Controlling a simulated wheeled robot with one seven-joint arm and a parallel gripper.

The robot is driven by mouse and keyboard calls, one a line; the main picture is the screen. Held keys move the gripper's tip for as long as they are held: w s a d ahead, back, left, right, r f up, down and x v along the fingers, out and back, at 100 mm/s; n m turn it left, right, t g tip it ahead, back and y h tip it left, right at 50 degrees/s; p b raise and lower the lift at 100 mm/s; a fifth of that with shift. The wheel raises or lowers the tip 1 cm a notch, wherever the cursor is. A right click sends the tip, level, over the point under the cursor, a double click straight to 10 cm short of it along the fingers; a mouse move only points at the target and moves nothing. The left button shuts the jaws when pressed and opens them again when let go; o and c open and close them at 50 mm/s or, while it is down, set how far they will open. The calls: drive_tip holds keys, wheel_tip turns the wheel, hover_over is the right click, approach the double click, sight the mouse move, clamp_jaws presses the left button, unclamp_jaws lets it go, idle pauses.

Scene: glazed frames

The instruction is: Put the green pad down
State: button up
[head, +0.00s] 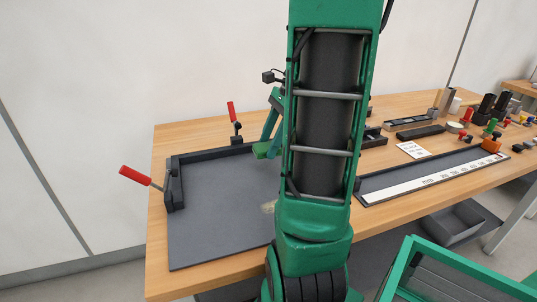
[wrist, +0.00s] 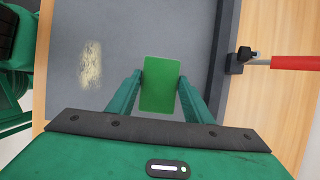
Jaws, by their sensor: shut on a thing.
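The green pad (wrist: 160,84) is a flat rectangle between the two fingers of my gripper (wrist: 160,90) in the wrist view. The gripper is shut on it. In the head view the pad (head: 262,150) shows as a small green block at the end of my gripper (head: 268,143), left of my arm column. It is over the back part of the grey board (head: 215,215), near the black back rail. I cannot tell whether the pad touches the board. My column hides part of the board's right side.
A pale dusty patch (wrist: 90,64) lies on the board, left of the pad in the wrist view. Red-handled clamps stand at the board's left (head: 136,175) and back (head: 232,112). A white-striped tray (head: 430,178) and several small tools are on the right of the table.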

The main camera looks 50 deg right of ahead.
sight(268, 164)
drive_tip(key=d, duration=0.1)
drive_tip(key=w+d+f, duration=0.1)
drive_tip(key=d+f, duration=0.1)
drive_tip(key=shift+w+d+f, duration=0.2)
drive_tip(key=shift+w, duration=0.1)
drive_tip(key=shift+f, duration=1.95)
drive_tip(key=shift+f, duration=0.15)
